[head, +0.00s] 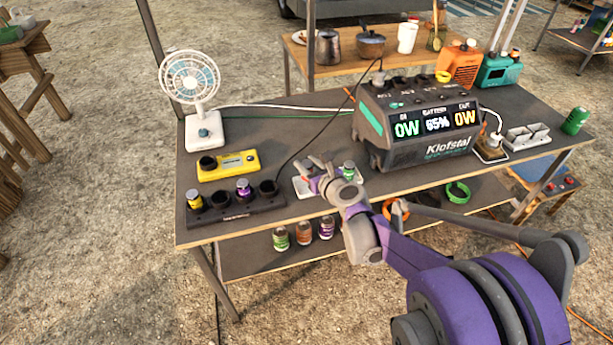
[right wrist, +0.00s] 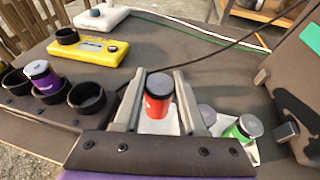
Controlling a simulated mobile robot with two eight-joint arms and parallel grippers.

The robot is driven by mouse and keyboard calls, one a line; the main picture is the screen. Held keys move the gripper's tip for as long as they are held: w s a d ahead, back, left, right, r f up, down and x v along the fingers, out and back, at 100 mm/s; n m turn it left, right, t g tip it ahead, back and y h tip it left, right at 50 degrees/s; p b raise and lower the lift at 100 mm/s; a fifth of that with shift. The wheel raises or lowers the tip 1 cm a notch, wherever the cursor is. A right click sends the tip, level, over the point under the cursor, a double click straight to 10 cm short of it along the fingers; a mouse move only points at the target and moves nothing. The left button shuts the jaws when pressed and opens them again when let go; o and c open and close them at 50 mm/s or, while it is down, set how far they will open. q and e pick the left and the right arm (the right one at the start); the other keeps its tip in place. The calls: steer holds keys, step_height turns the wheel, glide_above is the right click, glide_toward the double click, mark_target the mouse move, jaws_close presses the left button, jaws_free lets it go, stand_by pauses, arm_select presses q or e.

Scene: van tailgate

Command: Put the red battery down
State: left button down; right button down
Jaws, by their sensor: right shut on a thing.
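The red battery (right wrist: 159,100) has a dark cap and stands roughly upright between the fingers of my right gripper (right wrist: 160,76), which is shut on it. In the head view my right gripper (head: 312,170) is over the white tray (head: 302,194) at the front middle of the table, and hides most of the battery. The tray also shows in the right wrist view, around and below the battery (right wrist: 152,126). I cannot tell whether the battery touches it. A green battery (right wrist: 243,128) stands on the tray's right part. My left gripper is not in view.
A dark charger rack (head: 236,212) with yellow-topped and purple batteries and a yellow charger (head: 228,166) lie to the left. A white fan (head: 200,100) stands behind. The Klofstal power station (head: 415,125) is right of the tray. A black cable runs nearby.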

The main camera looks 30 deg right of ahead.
steer(key=shift+f+b, duration=0.45)
steer(key=shift+f, duration=1.35)
steer(key=shift+f, duration=0.1)
steer(key=c, duration=0.9)
jaws_free()
steer(key=shift+f, duration=0.1)
steer(key=o, duration=0.4)
